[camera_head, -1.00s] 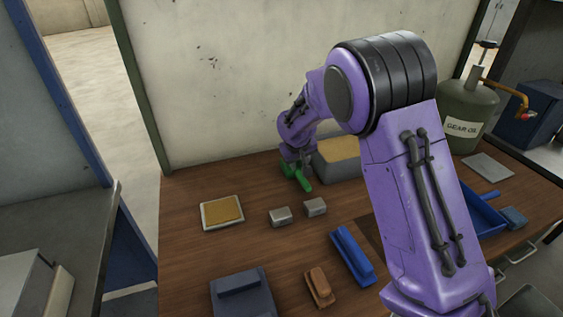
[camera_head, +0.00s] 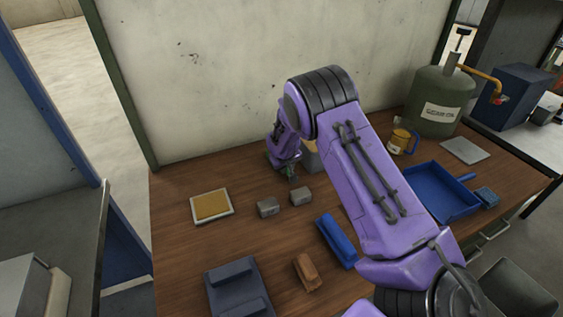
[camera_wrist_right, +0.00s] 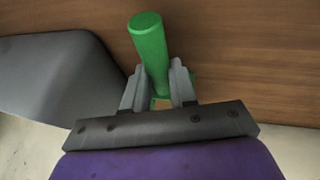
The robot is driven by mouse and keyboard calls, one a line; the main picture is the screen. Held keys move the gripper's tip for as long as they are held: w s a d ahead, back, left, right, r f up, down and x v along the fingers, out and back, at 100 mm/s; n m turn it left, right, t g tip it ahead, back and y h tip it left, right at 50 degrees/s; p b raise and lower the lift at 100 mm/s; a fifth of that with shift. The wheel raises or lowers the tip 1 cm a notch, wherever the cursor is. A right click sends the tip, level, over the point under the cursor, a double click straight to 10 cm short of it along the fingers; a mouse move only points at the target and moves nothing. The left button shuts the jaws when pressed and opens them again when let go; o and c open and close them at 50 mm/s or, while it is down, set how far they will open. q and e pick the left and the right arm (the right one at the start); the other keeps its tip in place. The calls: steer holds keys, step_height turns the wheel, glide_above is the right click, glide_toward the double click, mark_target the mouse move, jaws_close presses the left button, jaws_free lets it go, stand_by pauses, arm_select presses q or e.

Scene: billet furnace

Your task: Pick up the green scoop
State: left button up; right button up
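The green scoop (camera_wrist_right: 149,45) shows in the right wrist view with its round handle end pointing up and away from my right gripper (camera_wrist_right: 160,85). The two grey fingers lie on either side of the handle and appear shut on it; its lower part is mostly hidden behind them. In the head view, only a little green of the scoop (camera_head: 290,171) shows at my right gripper (camera_head: 287,172), low over the back of the table. I cannot tell whether the scoop touches the table. My left gripper is not in view.
A grey sand bin (camera_wrist_right: 55,75) stands beside the gripper, mostly hidden by my arm in the head view. Two grey blocks (camera_head: 267,207) lie in front, a sand-coloured tray (camera_head: 212,206) left. A blue brush (camera_head: 337,241) and blue pan (camera_head: 437,190) are nearer and right. The wall stands behind.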

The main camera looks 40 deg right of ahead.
jaws_close()
steer(key=shift+r, duration=0.1)
steer(key=shift+w+r+b, duration=0.1)
steer(key=shift+r+b, duration=0.15)
steer(key=shift+b, duration=0.1)
steer(key=r, duration=0.1)
steer(key=r+b, duration=0.1)
steer(key=r, duration=0.1)
steer(key=shift+a+b, duration=0.25)
steer(key=shift+b, duration=0.05)
steer(key=s+a+r+b, duration=0.3)
steer(key=s+a+r, duration=0.6)
steer(key=a, duration=0.1)
steer(key=shift+a+r, duration=0.15)
steer(key=shift+a, duration=0.1)
